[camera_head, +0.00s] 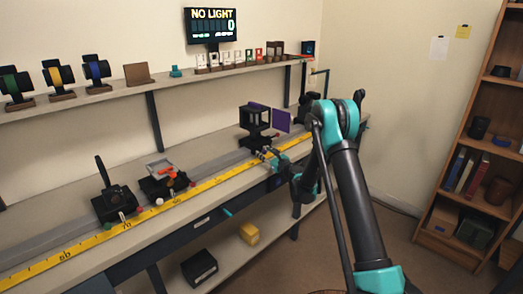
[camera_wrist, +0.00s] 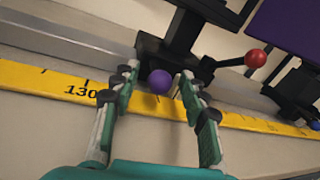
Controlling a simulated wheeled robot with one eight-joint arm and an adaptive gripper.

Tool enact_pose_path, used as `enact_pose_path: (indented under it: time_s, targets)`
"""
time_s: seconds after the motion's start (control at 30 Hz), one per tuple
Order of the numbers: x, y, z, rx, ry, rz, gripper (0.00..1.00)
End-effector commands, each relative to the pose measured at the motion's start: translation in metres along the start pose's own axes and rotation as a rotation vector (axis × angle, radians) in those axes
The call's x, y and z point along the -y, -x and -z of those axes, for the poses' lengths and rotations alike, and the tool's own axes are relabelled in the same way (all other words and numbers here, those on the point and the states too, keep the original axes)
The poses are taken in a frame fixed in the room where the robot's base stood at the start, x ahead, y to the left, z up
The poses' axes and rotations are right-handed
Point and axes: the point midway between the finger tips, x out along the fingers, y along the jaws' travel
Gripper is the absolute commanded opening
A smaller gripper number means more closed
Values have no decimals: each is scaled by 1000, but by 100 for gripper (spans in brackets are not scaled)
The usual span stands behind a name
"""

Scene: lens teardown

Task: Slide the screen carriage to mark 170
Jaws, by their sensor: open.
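My gripper (camera_wrist: 155,90) is open, with its fingers on either side of a purple ball knob (camera_wrist: 160,82). The knob is at the front of a black carriage (camera_wrist: 178,52) on the rail, near mark 130 on the yellow scale (camera_wrist: 45,80). In the head view this carriage (camera_head: 256,118) carries a black open frame, and my gripper (camera_head: 268,155) is at its front. A purple panel (camera_wrist: 292,30) stands to the right, also in the head view (camera_head: 283,120). Another black carriage (camera_wrist: 298,92) with a blue knob shows below it. Mark 170 is not readable.
A lever with a red ball (camera_wrist: 256,58) sticks out right of the purple knob. Two other carriages (camera_head: 116,200) (camera_head: 163,180) stand farther left on the rail. A shelf (camera_head: 130,95) with small parts runs above, under a display (camera_head: 211,25) reading "NO LIGHT".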

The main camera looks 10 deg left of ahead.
Motion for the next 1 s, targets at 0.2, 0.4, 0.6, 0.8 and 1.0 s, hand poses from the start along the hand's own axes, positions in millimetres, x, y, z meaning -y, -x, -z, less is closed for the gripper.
enact_pose_path:
  time_s: [0.2,0.4,0.6,0.8,1.0]
  targets:
    - [-1,-1,0,0,0,1,44]
    - [-1,-1,0,0,0,1,34]
    - [-1,-1,0,0,0,1,9]
    - [-1,-1,0,0,0,0,0]
    - [-1,-1,0,0,0,1,0]
